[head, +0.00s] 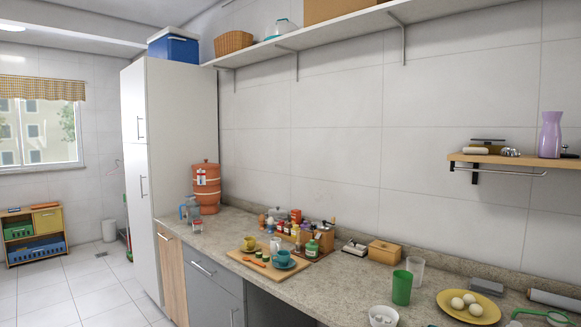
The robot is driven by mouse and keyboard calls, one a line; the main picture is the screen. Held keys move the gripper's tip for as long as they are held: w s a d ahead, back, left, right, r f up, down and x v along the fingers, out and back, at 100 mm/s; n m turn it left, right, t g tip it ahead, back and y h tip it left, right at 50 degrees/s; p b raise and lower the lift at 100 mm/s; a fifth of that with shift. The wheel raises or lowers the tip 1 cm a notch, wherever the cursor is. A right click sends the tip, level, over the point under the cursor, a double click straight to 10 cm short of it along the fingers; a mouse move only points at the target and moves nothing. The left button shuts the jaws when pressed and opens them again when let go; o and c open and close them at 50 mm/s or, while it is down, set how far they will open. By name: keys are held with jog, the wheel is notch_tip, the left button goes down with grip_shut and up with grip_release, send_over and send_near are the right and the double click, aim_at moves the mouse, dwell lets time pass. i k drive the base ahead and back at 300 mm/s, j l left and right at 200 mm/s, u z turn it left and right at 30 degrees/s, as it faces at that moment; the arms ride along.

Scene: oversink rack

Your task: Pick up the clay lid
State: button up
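A terracotta clay pot (208,192) stands on the far left end of the stone counter, close beside the tall white cabinet. Its clay lid (206,165) appears to sit on top of it, in the same orange-brown colour. A small white and red label is on the pot's front. My gripper is not in the head view, so its state is not shown.
A clear blue-tinted jug (190,209) stands left of the pot. A wooden board (243,257) with cups and bottles lie right of it. A green cup (402,288) and a yellow plate (452,307) with eggs are nearer. A long shelf (320,38) runs above.

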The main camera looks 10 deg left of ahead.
aim_at(206, 163)
jog(key=i+j+u, duration=0.3)
jog(key=j+u, duration=0.15)
jog(key=i+j+u, duration=0.65)
jog(key=i+u, duration=0.25)
jog(key=i+j+u, duration=0.1)
jog(key=i+u, duration=0.5)
jog(key=i, duration=2.35)
jog(key=i+j+z, duration=0.1)
jog(key=i, duration=0.7)
jog(key=i+z, duration=0.8)
jog(key=z, duration=0.2)
